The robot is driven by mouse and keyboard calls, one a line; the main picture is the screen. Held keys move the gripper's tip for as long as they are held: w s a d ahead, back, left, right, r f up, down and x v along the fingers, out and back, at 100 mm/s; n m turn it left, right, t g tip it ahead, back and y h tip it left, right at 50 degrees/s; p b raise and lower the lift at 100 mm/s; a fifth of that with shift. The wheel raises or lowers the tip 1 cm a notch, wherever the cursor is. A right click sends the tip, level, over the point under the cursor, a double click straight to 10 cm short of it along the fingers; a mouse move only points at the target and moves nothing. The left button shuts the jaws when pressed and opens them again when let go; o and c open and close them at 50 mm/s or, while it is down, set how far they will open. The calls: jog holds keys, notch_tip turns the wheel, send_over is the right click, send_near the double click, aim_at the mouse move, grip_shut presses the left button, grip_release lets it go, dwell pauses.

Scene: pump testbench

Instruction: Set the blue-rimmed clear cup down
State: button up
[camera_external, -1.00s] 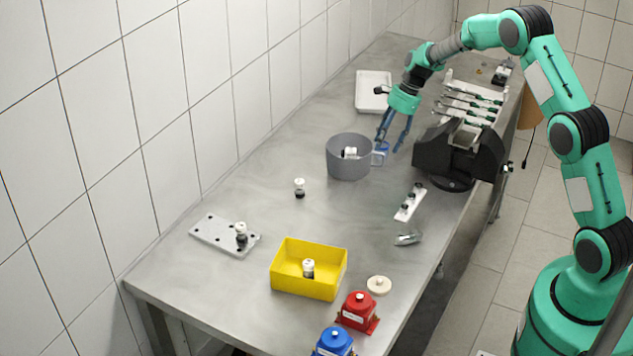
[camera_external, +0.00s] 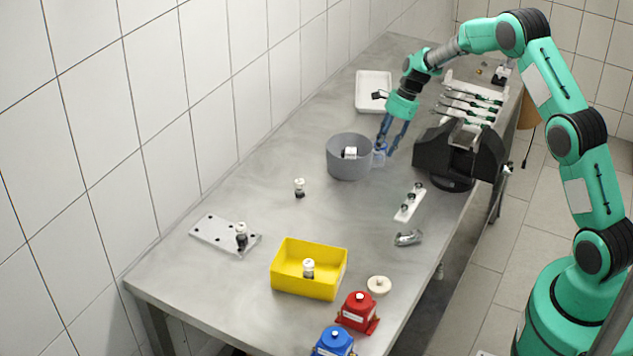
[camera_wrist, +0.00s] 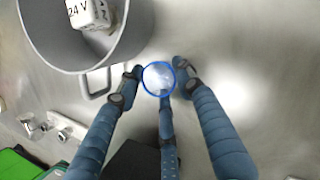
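The small clear cup with a blue rim (camera_wrist: 158,78) is between my fingertips in the wrist view. In the external view the cup (camera_external: 378,159) shows faintly beside the right wall of the grey round bin. My gripper (camera_external: 384,149) points down at it. In the wrist view the blue fingers of my gripper (camera_wrist: 158,70) close around the cup's rim from several sides, and the tips appear to touch it. The cup looks upright. I cannot tell whether its base touches the table.
The grey bin (camera_external: 349,170) with a white 24 V block (camera_wrist: 88,12) is close on the left. A black vise-like fixture (camera_external: 440,155) stands to the right. A white tray (camera_external: 366,100) lies behind. Bare steel table (camera_external: 340,215) lies in front.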

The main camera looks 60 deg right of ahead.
aim_at(383, 145)
jog(key=shift+c, duration=0.5)
jog(key=shift+r, duration=0.1)
jog(key=shift+r+p, duration=0.95)
jog(key=shift+r, duration=4.1)
jog(key=shift+r, duration=0.15)
jog(key=w+a+m+b, duration=0.1)
jog(key=w+a, duration=0.3)
jog(key=w+a+r+m+h+b, duration=0.1)
jog(key=w+a+m, duration=0.1)
jog(key=w+a, duration=0.3)
jog(key=w+a+m+t+b, duration=0.1)
jog(key=w+a, duration=0.3)
jog(key=shift+w+a+r, duration=0.2)
jog(key=shift+w+r, duration=0.1)
jog(key=w+a+f+p, duration=0.1)
jog(key=a+f+p, duration=0.2)
jog(key=a+f, duration=0.3)
jog(key=shift+a+f, duration=0.3)
jog(key=shift+a, duration=0.6)
